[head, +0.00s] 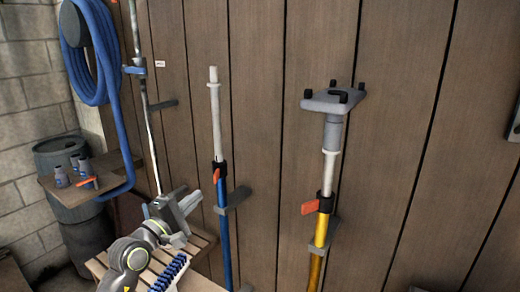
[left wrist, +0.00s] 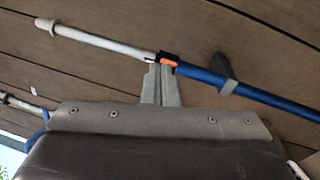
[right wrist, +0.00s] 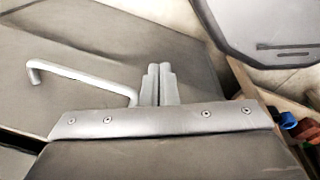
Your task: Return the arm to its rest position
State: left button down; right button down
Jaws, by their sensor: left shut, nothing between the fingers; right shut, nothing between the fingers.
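My left gripper (head: 180,208) is in front of the plank wall at the lower left of the head view, over a slatted wooden bench. Its fingers (left wrist: 161,84) are together and empty in the left wrist view. A white and blue pole (head: 222,200) stands against the wall just right of it; it crosses behind the fingers in the left wrist view (left wrist: 262,96). My right gripper (right wrist: 158,84) is shut and empty in the right wrist view, above a grey-brown surface. The right arm does not show in the head view.
A yellow pole (head: 320,232) with a grey head hangs further right in a wall bracket. A blue hose (head: 105,75), a dark barrel (head: 58,152) and a shelf with small bottles (head: 60,177) are at left. A blue-and-white brush (head: 168,275) lies on the slatted bench (head: 205,243).

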pick_arm(q)
jog(key=s+a+r+n+t+y, duration=0.1)
jog(key=s+a+n+t+y, duration=0.4)
jog(key=n, duration=0.7)
jog(key=s+a+n+t+y, duration=0.25)
jog(key=s+n, duration=0.35)
jog(key=n, duration=0.5)
jog(key=s+a+f+n+g+y, duration=0.5)
jog(key=s+f+n+g, duration=0.15)
jog(key=n, duration=0.55)
jog(key=s+a+f+n+g+y, duration=0.55)
jog(key=f+n, duration=0.25)
jog(key=n, duration=0.4)
jog(key=s+d+f+n+g+h, duration=0.45)
jog(key=s+f, duration=0.35)
jog(key=s, duration=0.2)
jog(key=s+d+f+n+g+h, duration=0.45)
jog(key=s+f+n, duration=0.2)
jog(key=s, duration=0.25)
notch_tip(320, 180, down, 25)
jog(key=a+g, duration=0.2)
jog(key=s+d+f, duration=0.1)
jog(key=s+f, duration=1.4)
jog(key=f, duration=0.1)
jog(key=shift+d+f+m+g, duration=0.15)
jog(key=shift+f+m+g, duration=0.05)
jog(key=shift+m+g, duration=0.25)
